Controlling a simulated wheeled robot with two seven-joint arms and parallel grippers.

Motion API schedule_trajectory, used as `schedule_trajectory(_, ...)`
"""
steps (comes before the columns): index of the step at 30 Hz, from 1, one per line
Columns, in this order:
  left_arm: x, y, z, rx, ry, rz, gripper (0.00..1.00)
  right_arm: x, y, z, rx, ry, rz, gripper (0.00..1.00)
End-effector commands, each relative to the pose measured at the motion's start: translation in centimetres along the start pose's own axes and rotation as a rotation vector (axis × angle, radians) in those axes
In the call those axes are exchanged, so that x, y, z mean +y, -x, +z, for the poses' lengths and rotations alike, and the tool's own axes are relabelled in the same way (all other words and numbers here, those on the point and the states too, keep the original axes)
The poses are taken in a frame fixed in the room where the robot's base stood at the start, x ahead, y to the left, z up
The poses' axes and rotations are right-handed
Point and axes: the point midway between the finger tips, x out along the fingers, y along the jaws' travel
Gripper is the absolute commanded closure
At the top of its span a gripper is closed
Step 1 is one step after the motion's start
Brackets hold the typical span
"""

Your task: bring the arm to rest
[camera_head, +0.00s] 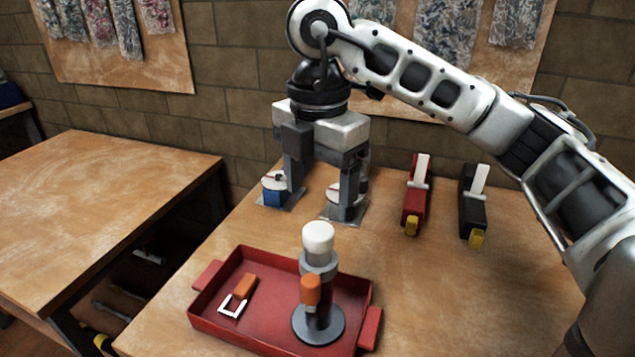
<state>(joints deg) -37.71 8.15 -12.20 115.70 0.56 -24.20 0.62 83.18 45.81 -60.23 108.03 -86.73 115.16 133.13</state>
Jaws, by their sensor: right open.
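My right gripper (318,196) comes in from the upper right and points down over the back of the wooden table (455,290). Its two fingers are apart, with nothing visible between them. The fingers overlap small blue and white items behind them, and I cannot tell whether they touch. The right arm is bent, with its wrist high above the table. In front of the gripper, a dark post with a white top and a round grey flange (319,326) stands upright in a red tray (226,338). An orange part is on the post's front. My left gripper is out of view.
In the tray lies an orange piece with a white U-shaped end (239,293). Another wooden table (100,205) is at left. A brick wall stands behind.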

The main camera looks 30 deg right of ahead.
Motion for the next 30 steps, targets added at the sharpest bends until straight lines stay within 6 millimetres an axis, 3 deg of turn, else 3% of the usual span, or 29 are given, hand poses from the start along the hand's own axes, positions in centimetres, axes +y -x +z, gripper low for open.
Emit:
schedule_trajectory(8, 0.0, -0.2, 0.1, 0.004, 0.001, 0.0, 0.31, -0.1, -2.2, -0.1, 0.002, 0.003, -0.005, 0.27)
schedule_trajectory(25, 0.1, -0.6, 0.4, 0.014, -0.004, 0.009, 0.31, -0.1, -12.8, 0.0, 0.0, 0.001, -0.003, 0.27)
schedule_trajectory(26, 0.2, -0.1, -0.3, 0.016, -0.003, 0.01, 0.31, 0.0, -11.8, 0.0, -0.001, 0.001, 0.002, 0.27)
schedule_trajectory(30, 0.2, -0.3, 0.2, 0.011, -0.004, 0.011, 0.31, 0.1, -10.5, 0.0, 0.0, 0.0, 0.003, 0.27)
